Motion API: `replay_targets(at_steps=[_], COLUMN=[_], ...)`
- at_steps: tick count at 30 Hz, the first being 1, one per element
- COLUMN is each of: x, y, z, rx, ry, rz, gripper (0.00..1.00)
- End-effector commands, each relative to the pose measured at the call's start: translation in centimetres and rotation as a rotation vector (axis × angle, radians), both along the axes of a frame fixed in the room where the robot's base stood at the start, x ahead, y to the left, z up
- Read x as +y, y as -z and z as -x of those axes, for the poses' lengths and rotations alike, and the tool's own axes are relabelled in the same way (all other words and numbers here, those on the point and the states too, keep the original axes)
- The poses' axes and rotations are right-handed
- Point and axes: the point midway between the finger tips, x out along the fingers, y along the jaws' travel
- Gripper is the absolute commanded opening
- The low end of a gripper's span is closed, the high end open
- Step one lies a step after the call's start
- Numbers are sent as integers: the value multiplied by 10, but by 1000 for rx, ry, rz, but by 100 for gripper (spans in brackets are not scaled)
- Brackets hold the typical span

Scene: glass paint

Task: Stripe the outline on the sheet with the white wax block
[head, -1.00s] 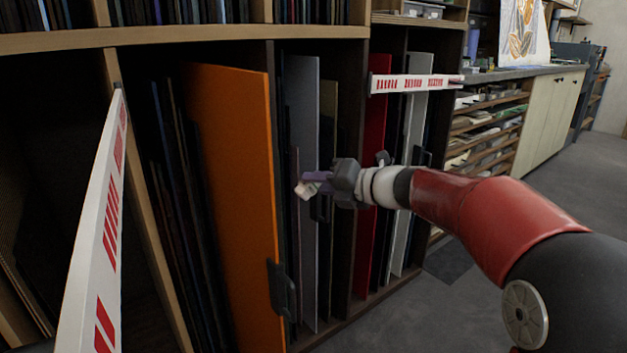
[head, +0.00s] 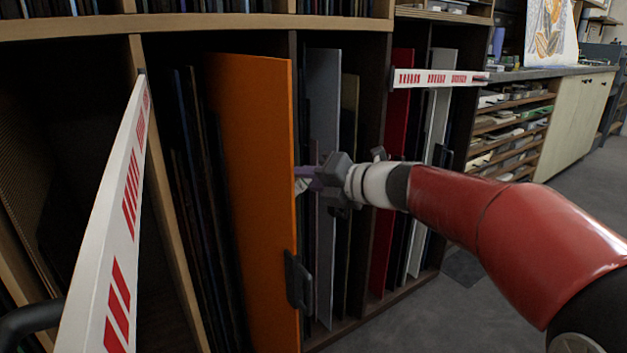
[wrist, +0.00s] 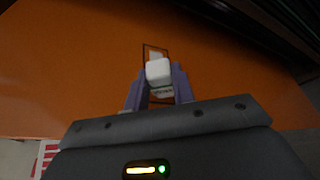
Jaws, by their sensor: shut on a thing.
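The orange sheet (head: 250,180) stands upright in the rack and leans slightly. In the wrist view the orange sheet (wrist: 80,60) fills most of the picture, with a thin dark rectangular outline on it. My gripper (wrist: 158,92) is shut on the white wax block (wrist: 158,71), which sits between its purple fingers. The block overlaps the outline in that view, and a pale patch shows inside the outline just above it. I cannot tell whether the block touches the sheet. In the head view my gripper (head: 312,177) is at the sheet's right edge, and the block is mostly hidden.
A white bar with red marks (head: 112,230) slants across the left foreground. Another such bar (head: 437,78) sticks out at the right. A dark clip (head: 298,280) sits on the sheet's lower right edge. Grey (head: 323,120) and red (head: 398,150) sheets stand to the right.

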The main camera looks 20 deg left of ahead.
Motion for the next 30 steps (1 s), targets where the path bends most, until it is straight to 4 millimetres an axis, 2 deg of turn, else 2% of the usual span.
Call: replay_targets(at_steps=[30], x=[6], y=[-1], z=[7], rx=[-1], ry=[-1], rz=[0], gripper=[0])
